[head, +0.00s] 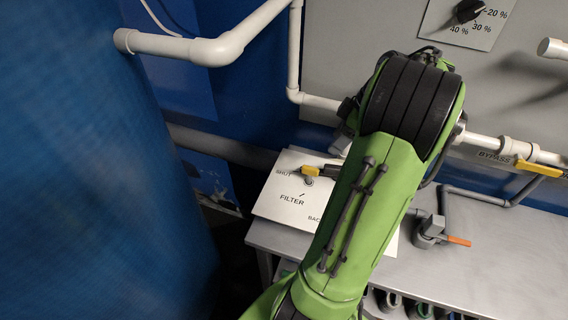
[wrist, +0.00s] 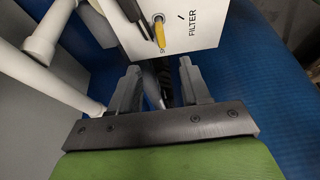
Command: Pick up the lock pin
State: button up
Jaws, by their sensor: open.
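My gripper (wrist: 160,72) shows in the wrist view, with its two grey fingers apart and nothing clearly held between them. In the head view my green arm hides it. I cannot make out a lock pin for certain in either view. The white FILTER panel (head: 282,207) lies on the grey bench, with a yellow valve handle (head: 310,170) near its SHUT mark. In the wrist view the FILTER panel (wrist: 200,22) and yellow handle (wrist: 159,33) are just beyond the fingertips. A dark part and a pale rod show behind the finger gap, too unclear to name.
White pipes (head: 215,48) run along the wall at upper left. A yellow BYPASS handle (head: 538,168) and an orange-handled valve (head: 455,240) are at right. A large blue surface (head: 90,190) fills the left.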

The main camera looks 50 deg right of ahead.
aim_at(314, 168)
jog(key=b+x, duration=0.1)
jog(key=x, duration=0.4)
jog(key=b+x, duration=0.2)
jog(key=x, duration=0.3)
jog(key=shift+s+f, duration=0.1)
jog(key=shift+f, duration=0.25)
jog(key=b+x, duration=0.1)
jog(key=x, duration=0.4)
jog(key=shift+r, duration=0.1)
grip_shut()
